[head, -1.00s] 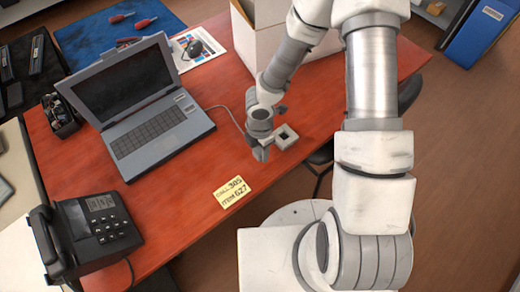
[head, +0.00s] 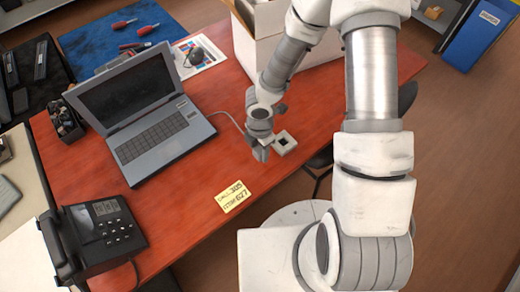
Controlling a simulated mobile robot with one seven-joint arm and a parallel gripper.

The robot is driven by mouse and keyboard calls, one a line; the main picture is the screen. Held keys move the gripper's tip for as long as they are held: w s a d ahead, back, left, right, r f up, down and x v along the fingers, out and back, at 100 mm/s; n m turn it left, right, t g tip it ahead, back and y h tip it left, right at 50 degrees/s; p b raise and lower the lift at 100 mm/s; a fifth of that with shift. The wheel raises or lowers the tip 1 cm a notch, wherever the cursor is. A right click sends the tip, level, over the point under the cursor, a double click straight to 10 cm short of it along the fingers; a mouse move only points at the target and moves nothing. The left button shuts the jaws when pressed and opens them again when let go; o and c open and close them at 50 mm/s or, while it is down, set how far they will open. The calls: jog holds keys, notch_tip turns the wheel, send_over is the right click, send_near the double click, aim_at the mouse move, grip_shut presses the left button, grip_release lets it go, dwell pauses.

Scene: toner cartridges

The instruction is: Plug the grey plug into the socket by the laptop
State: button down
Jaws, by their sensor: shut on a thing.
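The grey laptop (head: 146,112) stands open on the red table, its thin grey cable running right toward my gripper. The light socket block (head: 284,143) sits on the table to the right of the laptop, its dark opening facing up. My gripper (head: 262,153) is low over the table, just left of the socket block. It is shut on the grey plug, which is mostly hidden by the fingers. I cannot tell whether the plug touches the socket block.
A black telephone (head: 95,238) is at the front left of the red table (head: 190,180). A yellow note (head: 233,197) lies in front of my gripper. A white box (head: 300,35) stands behind my arm. A black pen holder (head: 66,120) is left of the laptop.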

jog(key=shift+w+d+r+p, duration=0.15)
jog(key=shift+w+r+p, duration=0.1)
jog(key=shift+p, duration=0.05)
jog(key=w+d+r+p, duration=0.4)
jog(key=w+d+p, duration=0.3)
jog(key=w+d, duration=0.1)
jog(key=shift+d+f+b, duration=0.2)
jog(key=shift+f+b, duration=3.65)
jog(key=shift+f, duration=0.55)
jog(key=shift+f+b, duration=0.85)
jog(key=shift+f, duration=0.25)
jog(key=shift+c, duration=1.7)
grip_release()
notch_tip(320, 180, up, 18)
jog(key=p, duration=0.2)
jog(key=shift+f+p, duration=0.25)
jog(key=shift+p, duration=0.15)
